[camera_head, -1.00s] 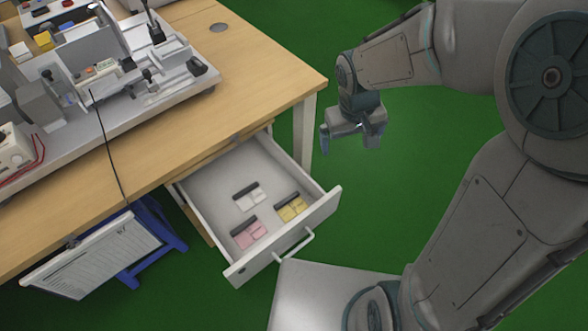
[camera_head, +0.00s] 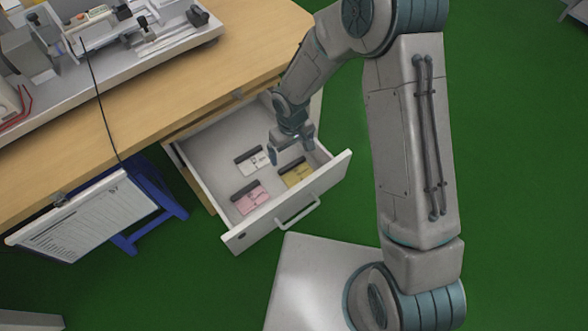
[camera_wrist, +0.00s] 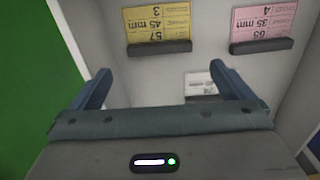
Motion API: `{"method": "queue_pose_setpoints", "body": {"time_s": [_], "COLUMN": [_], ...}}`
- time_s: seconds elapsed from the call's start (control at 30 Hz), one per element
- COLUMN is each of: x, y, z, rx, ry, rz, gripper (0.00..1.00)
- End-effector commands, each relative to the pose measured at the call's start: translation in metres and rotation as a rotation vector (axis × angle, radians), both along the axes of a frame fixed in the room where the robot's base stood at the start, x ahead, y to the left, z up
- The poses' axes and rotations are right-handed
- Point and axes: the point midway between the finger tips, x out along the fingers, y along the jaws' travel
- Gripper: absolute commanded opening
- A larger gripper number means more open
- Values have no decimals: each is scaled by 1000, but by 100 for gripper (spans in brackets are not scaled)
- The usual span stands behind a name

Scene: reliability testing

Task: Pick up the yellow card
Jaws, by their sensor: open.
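The yellow card (camera_head: 297,176) lies in the open drawer (camera_head: 205,146), near its front right, with a dark strip along one edge. It also shows in the wrist view (camera_wrist: 157,23), at the top, beyond my fingertips, marked "45 mm" and "57". My gripper (camera_head: 292,152) is open and empty above the drawer, just behind the yellow card in the head view. In the wrist view its two fingers (camera_wrist: 165,84) stand wide apart with nothing between them but the drawer floor and part of the white card.
A pink card (camera_head: 251,198) lies left of the yellow one, and a white card (camera_head: 254,160) behind them. The drawer's front panel (camera_head: 290,203) and side walls stand up around the cards. The wooden table (camera_head: 262,45) is above the drawer's back. A clipboard sheet (camera_head: 85,215) hangs at left.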

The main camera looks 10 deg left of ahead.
Motion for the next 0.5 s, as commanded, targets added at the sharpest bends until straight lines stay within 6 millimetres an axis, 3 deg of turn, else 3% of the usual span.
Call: {"method": "queue_pose_setpoints", "body": {"time_s": [0.1, 0.37, 0.5], "x": [0, 0, -2], "y": [0, -1, -2], "z": [-19, -33, -53], "rx": [-1, 0, -1], "ry": [1, 0, 2], "rz": [2, 0, 1], "gripper": [100, 100, 100]}}
